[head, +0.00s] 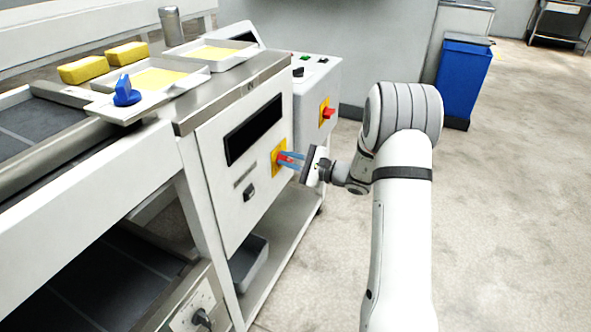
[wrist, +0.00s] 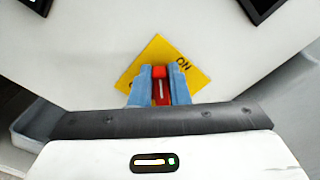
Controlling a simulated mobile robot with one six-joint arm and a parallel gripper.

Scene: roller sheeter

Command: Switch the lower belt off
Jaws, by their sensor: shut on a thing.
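A red switch handle (wrist: 160,73) sits on a yellow plate (wrist: 158,48) on the white cabinet front. The letters "ON" show on the right of the plate; other lettering is hidden. The same yellow plate shows in the head view (head: 276,157). My gripper (head: 289,158) reaches in from the right, its blue fingers on either side of the red handle and shut on it. In the wrist view the handle points straight between the fingers. No label in view tells which belt this switch serves.
A second red switch (head: 328,113) on a yellow plate is on the cabinet behind. A dark knob (head: 201,319) is on a low panel at bottom left. A blue bin (head: 463,80) stands at back right. The right floor is clear.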

